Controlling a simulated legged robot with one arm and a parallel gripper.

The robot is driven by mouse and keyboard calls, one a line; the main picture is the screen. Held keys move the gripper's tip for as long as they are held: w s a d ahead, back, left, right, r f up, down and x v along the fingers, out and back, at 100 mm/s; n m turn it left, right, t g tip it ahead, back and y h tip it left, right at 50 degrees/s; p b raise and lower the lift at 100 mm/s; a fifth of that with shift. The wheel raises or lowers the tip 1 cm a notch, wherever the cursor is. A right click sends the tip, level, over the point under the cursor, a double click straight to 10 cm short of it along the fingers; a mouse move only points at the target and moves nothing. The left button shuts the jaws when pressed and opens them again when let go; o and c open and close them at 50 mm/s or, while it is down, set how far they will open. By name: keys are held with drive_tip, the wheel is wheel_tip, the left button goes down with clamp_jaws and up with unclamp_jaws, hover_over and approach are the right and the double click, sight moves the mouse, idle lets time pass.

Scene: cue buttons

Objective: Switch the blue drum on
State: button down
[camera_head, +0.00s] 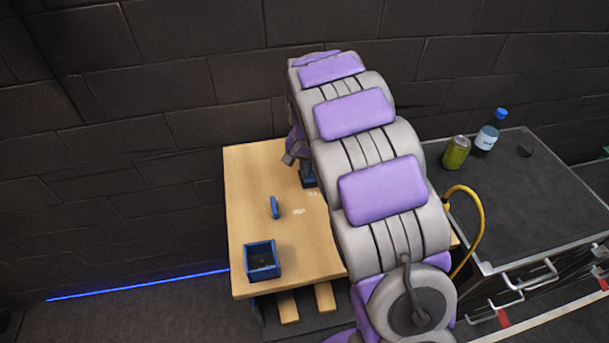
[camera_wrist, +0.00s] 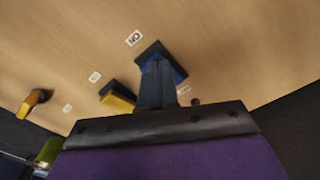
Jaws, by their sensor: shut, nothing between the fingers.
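A blue piece in a dark base, which looks like the blue drum (camera_wrist: 178,72), sits on the wooden table in the wrist view. A white label (camera_wrist: 134,38) reading ON, seen upside down, lies beside it, and another small label lies on its other side. My gripper (camera_wrist: 157,66) is shut and empty, with its fingertips over the blue piece, covering its middle. I cannot tell whether they touch it. In the head view the dark blue base (camera_head: 307,178) shows beside my arm, which hides much of that area.
A yellow switch (camera_wrist: 118,100) in a dark base and another yellow part (camera_wrist: 35,100) stand nearby. On the wooden table (camera_head: 255,165) are an open blue box (camera_head: 262,262) and an upright blue piece (camera_head: 274,207). A green can (camera_head: 456,153) and bottle (camera_head: 488,133) stand right.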

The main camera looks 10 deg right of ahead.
drive_tip(key=shift+d+f, duration=0.3)
drive_tip(key=shift+d, duration=0.35)
drive_tip(key=shift+a+f, duration=0.15)
drive_tip(key=shift+a, duration=0.2)
drive_tip(key=shift+d+r+p, duration=0.1)
drive_tip(key=shift+r+p, duration=0.25)
drive_tip(key=shift+r, duration=0.2)
drive_tip(key=shift+r+p, duration=1.45)
drive_tip(key=shift+r, duration=1.5)
